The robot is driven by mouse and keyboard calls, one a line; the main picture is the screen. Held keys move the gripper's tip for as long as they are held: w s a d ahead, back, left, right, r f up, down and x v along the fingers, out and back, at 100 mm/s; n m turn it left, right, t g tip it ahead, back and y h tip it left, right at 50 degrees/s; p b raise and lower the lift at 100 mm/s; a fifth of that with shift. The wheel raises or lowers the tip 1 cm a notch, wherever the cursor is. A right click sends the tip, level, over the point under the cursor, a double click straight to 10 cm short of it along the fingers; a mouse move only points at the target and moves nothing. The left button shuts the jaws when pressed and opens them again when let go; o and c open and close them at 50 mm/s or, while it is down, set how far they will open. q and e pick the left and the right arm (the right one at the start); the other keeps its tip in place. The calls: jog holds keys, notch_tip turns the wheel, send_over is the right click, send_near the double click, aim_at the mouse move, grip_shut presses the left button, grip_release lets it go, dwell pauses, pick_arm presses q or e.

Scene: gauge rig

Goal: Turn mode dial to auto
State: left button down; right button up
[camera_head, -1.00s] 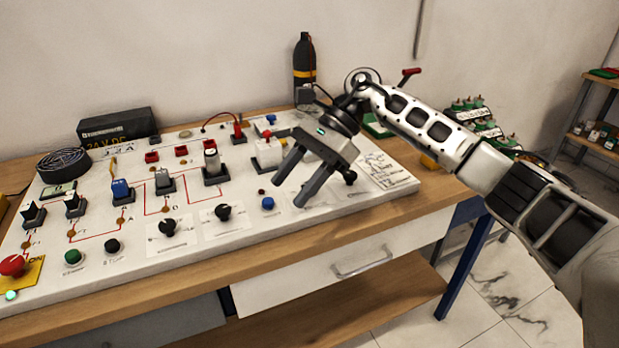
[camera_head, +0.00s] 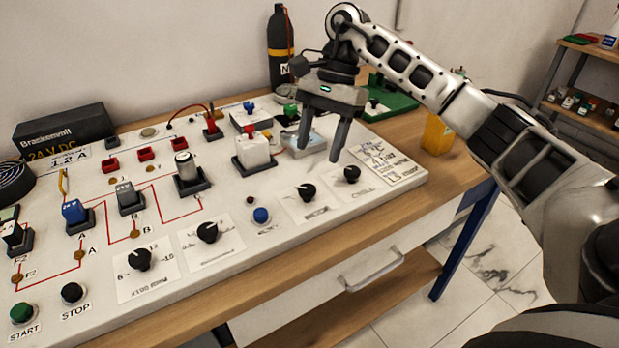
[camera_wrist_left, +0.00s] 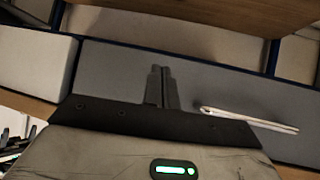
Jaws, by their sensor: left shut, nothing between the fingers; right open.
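Several black pointer dials on white label cards sit along the front of the white panel (camera_head: 265,228): a left dial (camera_head: 140,258), a second dial (camera_head: 207,231), a third dial (camera_head: 307,191) and a right dial (camera_head: 350,173). Their small lettering is too blurred to tell which is the mode dial or where auto lies. My right gripper (camera_head: 320,152) is open and empty, fingers pointing down above the panel's right part, behind the two right dials and apart from them. My left gripper (camera_wrist_left: 162,87) is shut and empty in the left wrist view, in front of a grey drawer front.
A blue button (camera_head: 261,215) lies between the middle dials. A white block with a red top (camera_head: 253,148) and a grey knob (camera_head: 187,173) stand left of my right gripper. A dark bottle (camera_head: 281,55) and a yellow box (camera_head: 437,134) stand behind and right.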

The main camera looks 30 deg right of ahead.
aim_at(308, 187)
jog(key=x, duration=0.7)
jog(key=shift+a+f+p, duration=0.1)
jog(key=shift+f+p, duration=0.15)
jog(key=shift+p, duration=0.15)
jog(key=c, duration=1)
